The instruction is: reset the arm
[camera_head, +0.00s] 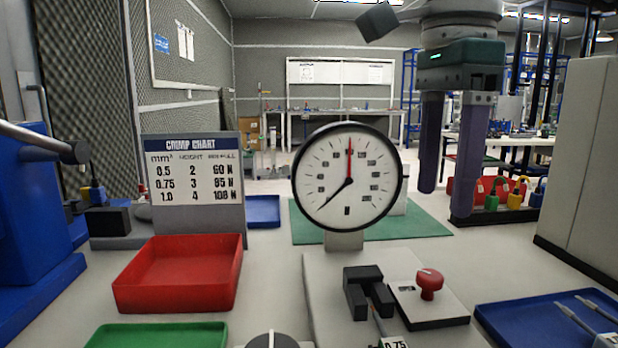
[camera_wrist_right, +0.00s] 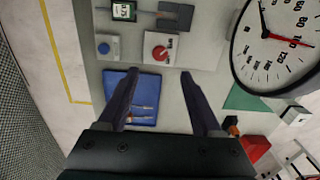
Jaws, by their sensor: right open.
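My right gripper (camera_head: 448,155) hangs from the top right of the head view, fingers pointing down, apart, with nothing between them. It is to the right of the round dial gauge (camera_head: 348,190), above the table. In the right wrist view my right gripper (camera_wrist_right: 163,105) shows its two dark fingers spread wide over the table, with a blue tray (camera_wrist_right: 118,82) beyond them. The dial gauge (camera_wrist_right: 280,45) is at the upper right there. My left gripper cannot be made out in the head view.
A red tray (camera_head: 180,275), green tray (camera_head: 155,335) and crimp chart (camera_head: 192,175) stand at left. A black clamp (camera_head: 367,290) and red knob (camera_head: 430,283) sit before the gauge. A blue tray (camera_head: 550,320) is front right; a red bin (camera_head: 490,190) holds colored items behind.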

